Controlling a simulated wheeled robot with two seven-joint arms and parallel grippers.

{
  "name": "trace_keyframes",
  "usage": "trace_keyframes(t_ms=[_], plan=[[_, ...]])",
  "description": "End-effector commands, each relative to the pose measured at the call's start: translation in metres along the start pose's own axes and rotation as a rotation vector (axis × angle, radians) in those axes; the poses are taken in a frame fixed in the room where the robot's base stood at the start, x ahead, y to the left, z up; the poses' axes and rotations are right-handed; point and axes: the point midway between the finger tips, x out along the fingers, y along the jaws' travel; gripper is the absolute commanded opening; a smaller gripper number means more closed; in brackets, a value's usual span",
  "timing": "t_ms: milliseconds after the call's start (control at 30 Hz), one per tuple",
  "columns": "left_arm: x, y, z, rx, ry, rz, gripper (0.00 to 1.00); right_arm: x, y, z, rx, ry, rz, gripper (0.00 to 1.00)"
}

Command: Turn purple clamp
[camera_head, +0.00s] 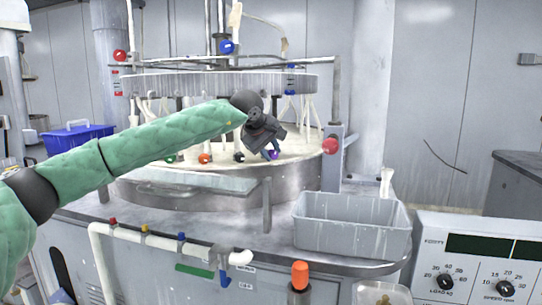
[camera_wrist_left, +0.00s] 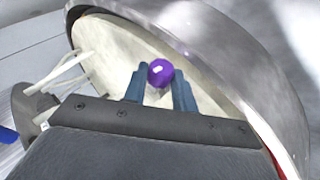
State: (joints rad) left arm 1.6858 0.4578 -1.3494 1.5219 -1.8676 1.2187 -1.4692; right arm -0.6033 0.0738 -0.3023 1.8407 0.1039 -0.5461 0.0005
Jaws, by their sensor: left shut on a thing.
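The purple clamp (camera_head: 274,155) is a small round purple knob at the right part of the round polishing platen (camera_head: 300,147). In the left wrist view the purple clamp (camera_wrist_left: 160,73) shows between the tips of the two blue fingers. My left gripper (camera_head: 270,151) reaches in from the left over the platen and points down at the knob. In the left wrist view my left gripper (camera_wrist_left: 160,88) is shut on the purple knob. The clamp's lower part is hidden by the fingers. My right gripper is not in view.
A metal rim (camera_head: 300,178) surrounds the platen. A post with a red button (camera_head: 330,146) stands close on the right. A grey bin (camera_head: 352,237) sits at the front right.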

Motion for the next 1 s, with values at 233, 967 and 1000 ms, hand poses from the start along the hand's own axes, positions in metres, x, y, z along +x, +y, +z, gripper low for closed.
trace_keyframes(t_ms=[233, 967, 1000], plan=[[0.0008, -0.0009, 0.0007, -0.003, -0.001, 0.004, 0.04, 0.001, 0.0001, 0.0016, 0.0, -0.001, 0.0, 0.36], [0.0021, -0.0024, 0.0004, -0.003, -0.001, -0.001, 0.49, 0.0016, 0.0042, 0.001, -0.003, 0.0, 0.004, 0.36], [0.0018, -0.0021, 0.0002, -0.002, -0.001, -0.003, 0.49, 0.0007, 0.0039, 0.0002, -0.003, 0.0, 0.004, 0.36]])
